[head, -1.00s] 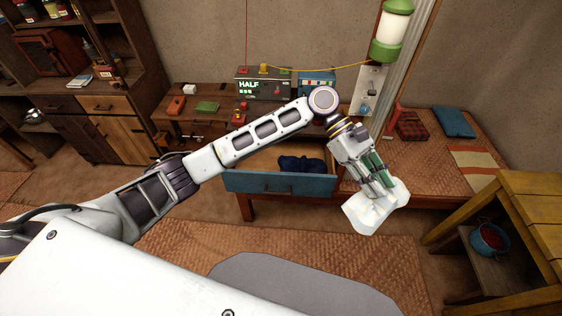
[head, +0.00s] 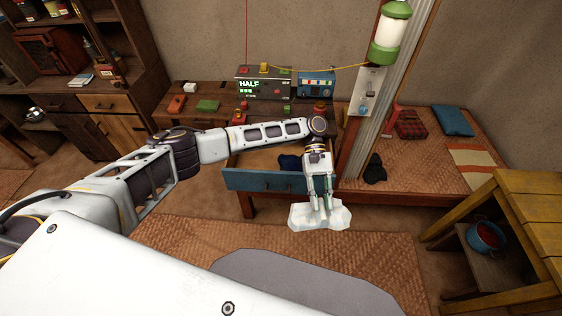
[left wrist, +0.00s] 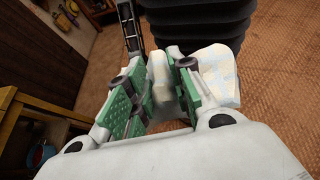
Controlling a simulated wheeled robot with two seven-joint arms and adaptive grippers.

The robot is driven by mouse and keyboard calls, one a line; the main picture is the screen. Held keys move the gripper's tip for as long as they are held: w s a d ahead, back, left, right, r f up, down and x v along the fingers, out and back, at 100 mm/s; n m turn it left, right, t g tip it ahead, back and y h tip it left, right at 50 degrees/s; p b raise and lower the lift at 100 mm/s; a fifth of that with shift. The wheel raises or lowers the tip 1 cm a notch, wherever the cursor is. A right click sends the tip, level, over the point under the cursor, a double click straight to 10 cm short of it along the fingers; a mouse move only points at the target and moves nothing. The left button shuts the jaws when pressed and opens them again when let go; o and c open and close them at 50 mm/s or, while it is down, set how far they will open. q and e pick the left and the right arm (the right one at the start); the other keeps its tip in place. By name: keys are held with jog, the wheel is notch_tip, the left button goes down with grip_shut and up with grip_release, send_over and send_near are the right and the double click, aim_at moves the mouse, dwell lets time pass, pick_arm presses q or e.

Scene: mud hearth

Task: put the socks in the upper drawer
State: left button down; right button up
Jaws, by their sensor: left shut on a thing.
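My left gripper (head: 320,206) is shut on a pale white sock-like bundle (head: 337,217) and holds it in the air in front of the open drawer. In the left wrist view the white bundle (left wrist: 220,75) shows between and beside the green-padded fingers (left wrist: 160,95). The blue-fronted drawer (head: 258,181) stands pulled out under the low table. A dark blue bundle (head: 289,162) lies inside it, partly hidden by my arm and gripper. A dark bundle (head: 374,171), perhaps socks, lies on the woven bed at the right of the post. My right gripper is not in view.
A wooden post (head: 362,140) rises right of the drawer. A yellow table (head: 530,205) stands at right. The floor mat in front is clear.

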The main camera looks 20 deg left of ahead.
pick_arm(q)
jog(key=s+a+f+m+t+y, duration=0.1)
jog(key=a+f+m+t+y, duration=0.2)
jog(key=a+m+y, duration=0.5)
jog(key=s+a+f+m+t+y, duration=0.1)
jog(key=a+f+m+t+y, duration=0.3)
jog(key=a+m+y, duration=0.4)
jog(key=a+f+m, duration=0.1)
jog(key=a+m, duration=0.1)
jog(key=a, duration=0.3)
jog(key=shift+a+f+m, duration=0.25)
jog(key=shift+a+m, duration=0.05)
jog(key=shift+m, duration=0.1)
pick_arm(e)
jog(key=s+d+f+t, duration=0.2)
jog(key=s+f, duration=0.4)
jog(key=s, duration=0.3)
pick_arm(q)
jog(key=shift+m+t+y, duration=0.3)
jog(key=shift+m+t, duration=0.1)
jog(key=shift+t, duration=0.1)
jog(key=shift+w, duration=0.1)
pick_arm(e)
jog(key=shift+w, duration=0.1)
